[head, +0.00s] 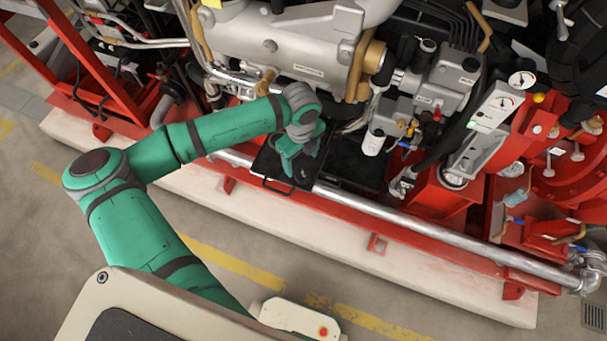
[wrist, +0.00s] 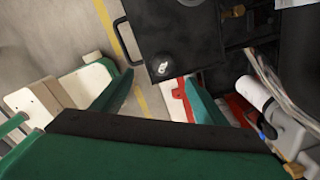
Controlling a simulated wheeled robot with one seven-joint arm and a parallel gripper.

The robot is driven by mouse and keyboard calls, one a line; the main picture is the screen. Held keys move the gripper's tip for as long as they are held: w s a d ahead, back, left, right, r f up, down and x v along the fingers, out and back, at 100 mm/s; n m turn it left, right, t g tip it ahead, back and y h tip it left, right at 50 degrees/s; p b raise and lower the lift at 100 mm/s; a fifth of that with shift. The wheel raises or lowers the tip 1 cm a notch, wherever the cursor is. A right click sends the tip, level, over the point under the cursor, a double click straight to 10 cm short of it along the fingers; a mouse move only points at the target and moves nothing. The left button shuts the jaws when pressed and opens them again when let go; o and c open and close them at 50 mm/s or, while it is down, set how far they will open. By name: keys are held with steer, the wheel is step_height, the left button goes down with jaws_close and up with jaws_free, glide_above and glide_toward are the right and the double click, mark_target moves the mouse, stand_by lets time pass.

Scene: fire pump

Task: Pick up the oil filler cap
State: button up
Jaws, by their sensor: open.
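My gripper (head: 300,168) is open and hangs over the black tray (head: 268,167) at the front of the pump skid. In the wrist view its two green fingers (wrist: 155,92) are spread wide with nothing between them. The tray (wrist: 185,30) lies beyond the fingertips. A small dark round piece with a pale mark (wrist: 163,68) sits near the tray's corner; it may be the oil filler cap, but it is too small to be sure. In the head view my gripper hides that part of the tray.
The grey engine (head: 290,40) stands behind the tray. A white cylindrical filter (head: 373,142) hangs to the right. A silver pipe (head: 420,225) and red frame run along the front. The tray has a wire handle (wrist: 122,42). Open floor lies in front of the pale plinth (head: 330,245).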

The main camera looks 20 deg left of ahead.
glide_above(304, 174)
steer(key=f, duration=0.4)
steer(key=shift+s+a+f, duration=0.1)
steer(key=shift+s+a, duration=0.1)
steer(key=shift+a, duration=0.05)
steer(key=shift+w+d+f, duration=0.1)
steer(key=shift+d+f, duration=0.05)
steer(key=shift+f, duration=1.15)
steer(key=shift+w+d+f, duration=0.1)
steer(key=shift+f, duration=1.2)
steer(key=c, duration=1.3)
steer(key=shift+o, duration=0.2)
steer(key=shift+r, duration=0.15)
